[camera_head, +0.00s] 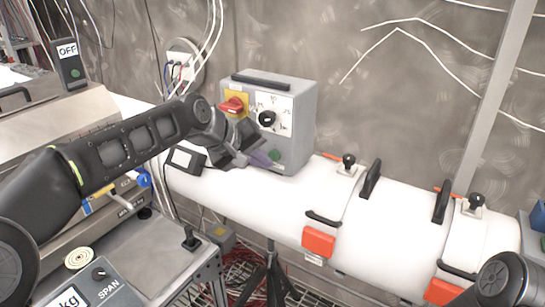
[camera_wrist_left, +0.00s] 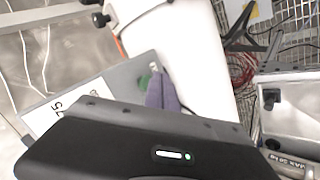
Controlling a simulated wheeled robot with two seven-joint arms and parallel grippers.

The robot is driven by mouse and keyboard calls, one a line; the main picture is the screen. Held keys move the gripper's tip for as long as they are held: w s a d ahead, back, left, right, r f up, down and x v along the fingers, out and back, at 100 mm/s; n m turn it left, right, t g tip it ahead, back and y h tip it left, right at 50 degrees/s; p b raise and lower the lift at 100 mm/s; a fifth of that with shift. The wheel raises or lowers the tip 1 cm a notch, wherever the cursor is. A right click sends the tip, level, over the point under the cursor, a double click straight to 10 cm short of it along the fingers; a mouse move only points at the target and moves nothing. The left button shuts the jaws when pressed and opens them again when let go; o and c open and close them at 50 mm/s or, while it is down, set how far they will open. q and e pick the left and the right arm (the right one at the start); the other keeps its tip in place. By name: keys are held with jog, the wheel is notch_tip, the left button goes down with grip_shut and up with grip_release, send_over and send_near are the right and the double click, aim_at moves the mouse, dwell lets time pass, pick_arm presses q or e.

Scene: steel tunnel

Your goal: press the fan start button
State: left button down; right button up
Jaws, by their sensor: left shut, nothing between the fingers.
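A grey control box (camera_head: 299,131) stands against the wall on the white duct, with a red switch (camera_head: 233,106) on a yellow plate and a black dial knob (camera_head: 267,118). A green button (camera_head: 275,155) is low on its front face; it also shows in the left wrist view (camera_wrist_left: 144,82), partly covered. My left gripper (camera_head: 263,159) is shut and empty, its purple fingertips right beside the green button. The fingers also show in the left wrist view (camera_wrist_left: 162,93). I cannot tell whether they touch the button. My right gripper is not in view.
The white duct (camera_head: 395,222) with red latches and black handles runs to the right below the box. A small box marked OFF (camera_head: 70,62), with its own green button, stands at the upper left. A scale panel marked SPAN (camera_head: 95,285) is at the lower left.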

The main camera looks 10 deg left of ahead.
pick_arm(q)
jog(key=shift+w, duration=0.15)
dwell(0.4)
jog(key=shift+w+d+p, duration=0.15)
jog(key=shift+w+p, duration=0.15)
jog(key=shift+p, duration=0.05)
jog(key=shift+w+d, duration=0.1)
jog(key=shift+w, duration=0.05)
dwell(0.4)
jog(key=shift+s+a+b, duration=0.25)
jog(key=shift+s+b, duration=0.1)
jog(key=shift+s, duration=0.25)
jog(key=s+a+b, duration=0.2)
jog(key=s+b, duration=0.2)
jog(key=s, duration=0.1)
jog(key=shift+s+a, duration=0.15)
jog(key=shift+s, duration=0.15)
dwell(0.3)
